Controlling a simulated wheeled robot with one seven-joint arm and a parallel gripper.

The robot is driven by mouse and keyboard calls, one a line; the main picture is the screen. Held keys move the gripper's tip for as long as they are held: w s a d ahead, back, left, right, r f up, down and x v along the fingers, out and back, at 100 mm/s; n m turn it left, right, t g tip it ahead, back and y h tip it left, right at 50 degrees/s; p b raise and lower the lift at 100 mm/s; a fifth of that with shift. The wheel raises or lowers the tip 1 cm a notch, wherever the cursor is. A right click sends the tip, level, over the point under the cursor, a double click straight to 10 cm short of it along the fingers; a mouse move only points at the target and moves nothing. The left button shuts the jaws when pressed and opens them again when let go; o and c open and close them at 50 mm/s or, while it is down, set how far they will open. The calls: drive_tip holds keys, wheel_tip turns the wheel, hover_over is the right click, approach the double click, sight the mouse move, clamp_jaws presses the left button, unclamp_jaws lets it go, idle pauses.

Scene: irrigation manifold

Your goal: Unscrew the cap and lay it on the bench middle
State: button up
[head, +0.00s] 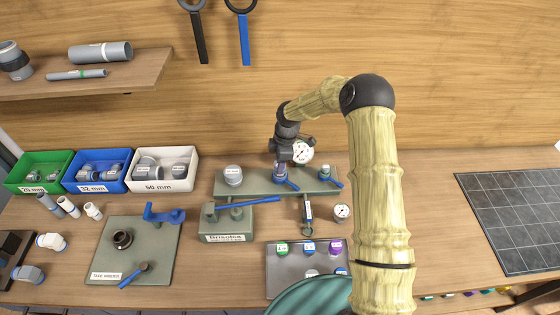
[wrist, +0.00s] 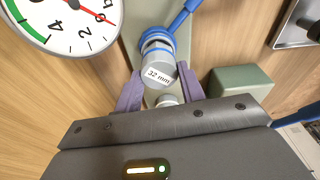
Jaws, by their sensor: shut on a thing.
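The grey cap (wrist: 158,73) carries a "32 mm" label and sits in line with a blue-collared fitting (wrist: 156,42) in the wrist view. My gripper (wrist: 159,77) has its two purple fingers on either side of the cap, shut on it. In the head view my gripper (head: 281,162) points down over the manifold (head: 316,183) at the back of the bench (head: 430,225). There the cap is mostly hidden by my gripper. I cannot tell whether the cap's thread is loose.
A pressure gauge (head: 301,152) stands close beside my gripper. Another grey cap (head: 233,175) is on the manifold's left. A vise-like block with a blue lever (head: 225,237) and a tray of coloured caps (head: 282,272) stand in front. The bench right of my arm is clear up to a dark grid panel (head: 520,215).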

drive_tip(key=n, duration=0.4)
drive_tip(key=shift+s+a+g+p, duration=0.1)
drive_tip(key=shift+a+g+p, duration=0.1)
drive_tip(key=shift+g+p, duration=0.15)
drive_tip(key=n, duration=0.4)
drive_tip(key=shift+h+p, duration=0.3)
drive_tip(key=shift+p, duration=0.05)
drive_tip(key=o, duration=1.2)
drive_tip(key=shift+g, duration=0.25)
drive_tip(key=shift+d, duration=0.15)
drive_tip(key=shift+r+p, duration=0.45)
drive_tip(key=shift+r, duration=0.35)
drive_tip(key=c, duration=1.1)
